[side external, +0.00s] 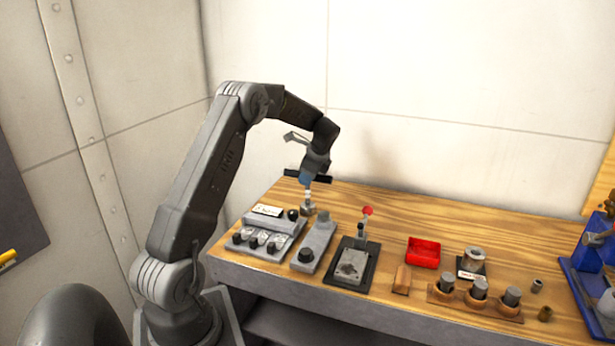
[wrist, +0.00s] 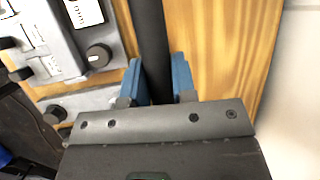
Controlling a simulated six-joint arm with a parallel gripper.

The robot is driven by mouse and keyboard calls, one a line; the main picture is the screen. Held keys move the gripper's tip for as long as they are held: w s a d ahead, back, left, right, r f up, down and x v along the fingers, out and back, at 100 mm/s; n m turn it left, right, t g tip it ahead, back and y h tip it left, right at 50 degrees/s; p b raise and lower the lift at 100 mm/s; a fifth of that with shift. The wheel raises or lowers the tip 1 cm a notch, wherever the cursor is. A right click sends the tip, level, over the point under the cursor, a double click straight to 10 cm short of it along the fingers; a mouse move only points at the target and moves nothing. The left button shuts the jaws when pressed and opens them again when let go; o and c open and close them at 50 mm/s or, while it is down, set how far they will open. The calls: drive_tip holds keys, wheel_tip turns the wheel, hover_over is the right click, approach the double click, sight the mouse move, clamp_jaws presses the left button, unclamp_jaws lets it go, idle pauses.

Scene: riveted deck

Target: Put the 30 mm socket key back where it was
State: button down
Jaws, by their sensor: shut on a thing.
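My gripper (side external: 307,181) hangs over the back left of the bench, pointing down. Its blue fingers, also in the wrist view (wrist: 160,85), are shut on a dark bar (wrist: 153,40) running between them. In the side view this looks like the black crossbar of the socket key (side external: 322,179), with a pale shaft below. The shaft meets a round grey metal piece (side external: 308,210) at bench level. I cannot tell whether that piece is the key's socket end or a separate part, or whether it touches the bench. No size marking is readable.
Grey control boxes with black knobs (side external: 266,240) stand close by, at front left. A lever unit (side external: 352,268), a red tray (side external: 424,252), a wooden holder with several metal cylinders (side external: 449,296) and a blue frame (side external: 590,284) stand further right. The back strip of bench is mostly clear.

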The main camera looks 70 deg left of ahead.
drive_tip(key=c, duration=0.9)
unclamp_jaws()
drive_tip(key=shift+f, duration=0.15)
drive_tip(key=v, duration=1.2)
drive_tip(key=s+d+r+n+t, duration=0.2)
drive_tip(key=d+r, duration=0.3)
drive_tip(key=d, duration=0.5)
drive_tip(key=s+d+r+n+t+h, duration=0.1)
drive_tip(key=s+d+n+t, duration=0.1)
drive_tip(key=s+d, duration=0.6)
drive_tip(key=s+d+r+n+t+h, duration=0.15)
drive_tip(key=s+d, duration=0.25)
drive_tip(key=d, duration=0.7)
drive_tip(key=s+d+f+n, duration=0.1)
drive_tip(key=s+d, duration=0.1)
drive_tip(key=s+d+f+n+t+h, duration=0.1)
drive_tip(key=s+d, duration=0.1)
drive_tip(key=s, duration=0.1)
drive_tip(key=s+d+f+n+t+h, duration=0.1)
drive_tip(key=s+d+f, duration=0.1)
drive_tip(key=s, duration=0.1)
drive_tip(key=shift+d, duration=0.35)
